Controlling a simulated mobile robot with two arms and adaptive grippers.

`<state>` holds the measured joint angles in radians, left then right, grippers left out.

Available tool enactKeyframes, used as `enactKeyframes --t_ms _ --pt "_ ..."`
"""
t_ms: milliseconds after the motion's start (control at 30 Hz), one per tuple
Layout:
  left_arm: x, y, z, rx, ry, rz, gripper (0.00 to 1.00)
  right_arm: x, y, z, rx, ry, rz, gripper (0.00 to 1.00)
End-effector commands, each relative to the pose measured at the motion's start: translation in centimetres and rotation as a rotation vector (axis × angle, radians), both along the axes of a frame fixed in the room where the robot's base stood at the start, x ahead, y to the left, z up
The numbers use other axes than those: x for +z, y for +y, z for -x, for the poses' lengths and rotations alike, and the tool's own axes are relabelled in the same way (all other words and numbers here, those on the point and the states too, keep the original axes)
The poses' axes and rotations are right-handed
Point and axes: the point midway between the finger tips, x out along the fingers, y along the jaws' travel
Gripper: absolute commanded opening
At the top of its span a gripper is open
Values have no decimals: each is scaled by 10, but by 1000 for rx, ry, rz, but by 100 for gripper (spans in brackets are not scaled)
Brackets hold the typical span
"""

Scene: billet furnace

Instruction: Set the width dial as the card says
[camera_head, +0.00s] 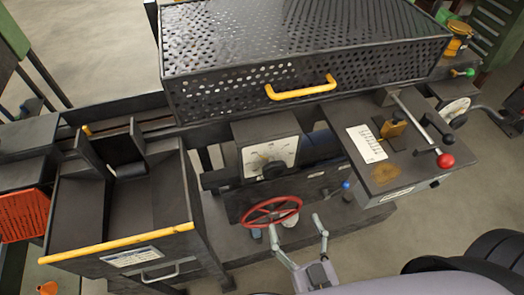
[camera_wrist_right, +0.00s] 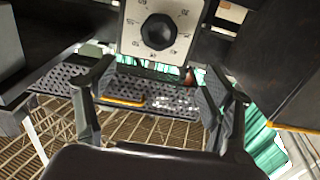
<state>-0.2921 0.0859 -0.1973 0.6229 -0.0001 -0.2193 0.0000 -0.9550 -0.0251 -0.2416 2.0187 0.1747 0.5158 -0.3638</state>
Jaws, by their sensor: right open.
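The width dial is likely the white scale plate (camera_head: 284,150) with a black knob (camera_head: 273,170) on the machine's front. In the right wrist view the knob (camera_wrist_right: 159,31) sits on a marked plate (camera_wrist_right: 128,35) at the top, beyond the fingertips. The pointer setting is too small to read. A white card (camera_head: 367,144) with small unreadable print lies on the dark panel to the right. My right gripper (camera_head: 295,223) is open and empty, below the dial and beside the red handwheel, apart from the knob. Its two fingers (camera_wrist_right: 160,75) stand wide apart in the wrist view. My left gripper is out of view.
A red handwheel (camera_head: 271,211) is below the dial. A blue-knobbed lever (camera_head: 346,185) and a red-ball lever (camera_head: 445,160) are to the right. A perforated cover (camera_head: 300,35) with a yellow handle (camera_head: 300,90) stands above. A dark yellow-edged bin (camera_head: 75,215) is left.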

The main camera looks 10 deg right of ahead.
Motion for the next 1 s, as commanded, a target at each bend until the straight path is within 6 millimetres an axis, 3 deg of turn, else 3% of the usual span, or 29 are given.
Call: enactKeyframes --t_ms 167,333,700,1000 --pt "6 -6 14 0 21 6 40 4 0 -22 -2 -8 1 75" --pt "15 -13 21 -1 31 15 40 4 2 -58 -1 -7 0 75" --pt "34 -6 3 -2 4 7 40 3 4 -136 0 -4 0 75" --pt "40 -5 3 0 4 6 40 0 5 -169 0 -1 0 75"
